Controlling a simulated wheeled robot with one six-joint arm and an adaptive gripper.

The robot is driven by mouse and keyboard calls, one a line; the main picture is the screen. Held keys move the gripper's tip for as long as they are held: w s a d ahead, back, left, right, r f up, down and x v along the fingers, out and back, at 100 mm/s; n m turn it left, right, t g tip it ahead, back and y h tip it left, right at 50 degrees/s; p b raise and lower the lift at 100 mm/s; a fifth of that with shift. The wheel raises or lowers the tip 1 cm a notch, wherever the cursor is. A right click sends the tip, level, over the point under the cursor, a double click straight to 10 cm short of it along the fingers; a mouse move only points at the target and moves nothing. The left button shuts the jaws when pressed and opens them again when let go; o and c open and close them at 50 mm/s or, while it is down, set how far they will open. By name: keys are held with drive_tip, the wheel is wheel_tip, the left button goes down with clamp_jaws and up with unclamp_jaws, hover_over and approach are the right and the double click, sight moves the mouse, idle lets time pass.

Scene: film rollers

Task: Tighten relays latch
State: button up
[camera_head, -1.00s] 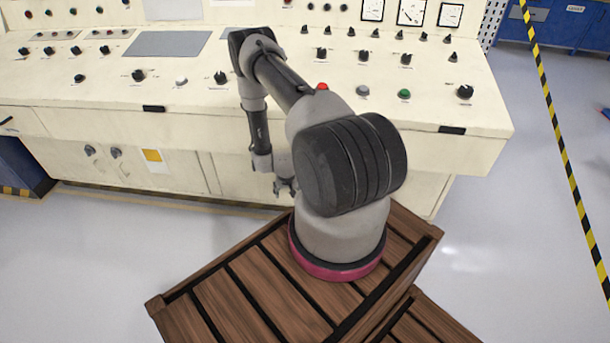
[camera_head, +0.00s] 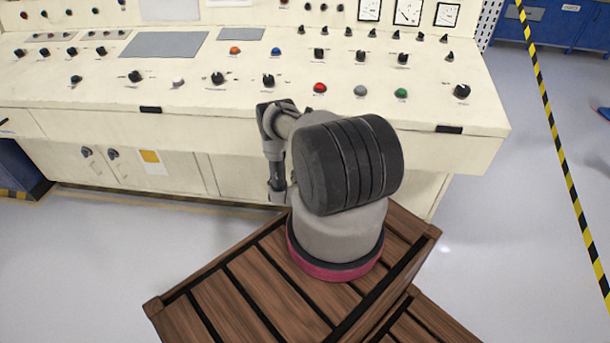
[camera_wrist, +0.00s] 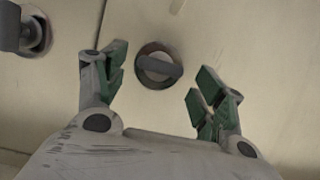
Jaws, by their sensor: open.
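A round dark latch (camera_wrist: 158,66) with a raised bar handle is on a cream cabinet door in the wrist view. The bar lies nearly level, tilted slightly. My gripper (camera_wrist: 160,85) is open, its green-padded fingers spread to the left and right of the latch. The latch shows beyond and between the fingertips, apart from both. A second latch (camera_wrist: 32,33) is at the upper left of the wrist view. In the head view, two dark latches (camera_head: 87,152) show on the console's left doors. My gripper is hidden behind my arm there.
The cream console (camera_head: 230,100) carries many knobs and buttons on its sloping top. My base stands on a wooden pallet (camera_head: 215,290). The grey floor (camera_head: 60,260) at left is clear.

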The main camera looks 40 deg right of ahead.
drive_tip(key=shift+w+d+f, duration=0.15)
drive_tip(key=shift+w+d, duration=0.1)
drive_tip(key=c, duration=1)
drive_tip(key=shift+d, duration=0.1)
drive_tip(key=m+t, duration=0.1)
drive_tip(key=m, duration=0.2)
drive_tip(key=m+t+y, duration=0.1)
drive_tip(key=m+t, duration=0.1)
drive_tip(key=s+m+t+y, duration=0.1)
drive_tip(key=m+t, duration=0.1)
drive_tip(key=m, duration=0.1)
drive_tip(key=shift+d+f+m, duration=0.3)
drive_tip(key=shift+d+f, duration=0.05)
drive_tip(key=shift+y, duration=0.3)
